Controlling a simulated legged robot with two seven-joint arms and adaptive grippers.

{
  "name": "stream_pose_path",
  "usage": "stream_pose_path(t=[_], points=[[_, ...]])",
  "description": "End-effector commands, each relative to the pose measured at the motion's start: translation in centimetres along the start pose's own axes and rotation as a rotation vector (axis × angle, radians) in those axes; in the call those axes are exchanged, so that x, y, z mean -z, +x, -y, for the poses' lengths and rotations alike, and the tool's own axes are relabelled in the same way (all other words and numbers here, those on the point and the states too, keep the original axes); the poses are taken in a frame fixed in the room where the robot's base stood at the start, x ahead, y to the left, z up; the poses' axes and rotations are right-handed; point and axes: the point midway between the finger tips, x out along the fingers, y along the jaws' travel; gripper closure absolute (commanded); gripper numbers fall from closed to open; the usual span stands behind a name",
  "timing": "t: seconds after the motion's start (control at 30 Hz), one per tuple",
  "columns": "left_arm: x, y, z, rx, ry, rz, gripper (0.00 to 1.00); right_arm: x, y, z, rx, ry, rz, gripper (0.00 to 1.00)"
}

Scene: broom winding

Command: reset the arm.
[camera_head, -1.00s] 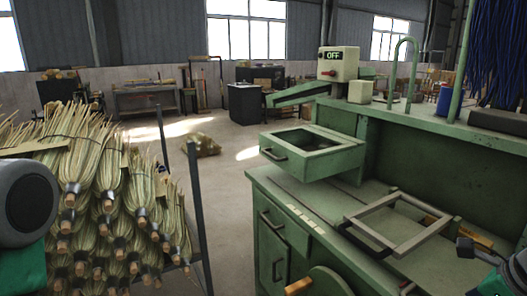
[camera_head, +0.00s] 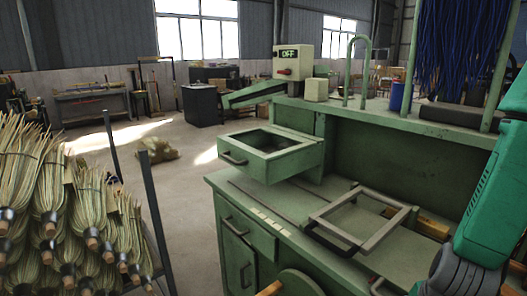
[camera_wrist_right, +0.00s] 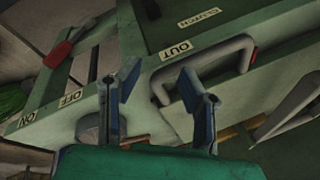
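My right arm (camera_head: 490,200), green with a dark joint, comes down the right edge of the head view; its gripper is not visible there. In the right wrist view, my right gripper (camera_wrist_right: 160,82) is open with nothing between its two blue-grey fingers. Beyond the fingers is a green panel with a grey handle (camera_wrist_right: 240,55) next to an OUT label. The right finger overlaps the handle in the picture; I cannot tell whether they touch. My left arm and gripper are not in view.
Bundled brooms (camera_head: 50,210) fill a rack at left. A red-handled lever (camera_wrist_right: 60,52) and ON/OFF labels show in the wrist view.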

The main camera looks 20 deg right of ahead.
Motion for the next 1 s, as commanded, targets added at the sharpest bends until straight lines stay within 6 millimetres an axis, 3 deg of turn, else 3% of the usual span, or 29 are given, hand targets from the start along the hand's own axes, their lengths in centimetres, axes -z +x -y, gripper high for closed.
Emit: stream_pose_path(t=[0.3, 0.5, 0.7, 0.73, 1.0], points=[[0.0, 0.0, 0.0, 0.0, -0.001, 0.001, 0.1, -4.8, 6.8, -8.7, -0.106, -0.968, 0.074, 0.66], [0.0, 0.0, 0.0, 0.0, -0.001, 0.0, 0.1, -8.0, 8.9, -14.3, -0.116, -1.376, 0.21, 0.66], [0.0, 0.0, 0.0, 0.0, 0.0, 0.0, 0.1, -11.0, 9.6, -19.8, -0.097, -1.68, 0.361, 0.66], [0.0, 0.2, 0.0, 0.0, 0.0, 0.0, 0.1, -11.4, 9.9, -20.4, -0.091, -1.713, 0.379, 0.66], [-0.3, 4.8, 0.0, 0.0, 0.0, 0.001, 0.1, -12.8, 14.1, -19.7, -0.059, -1.749, 0.335, 0.66]])
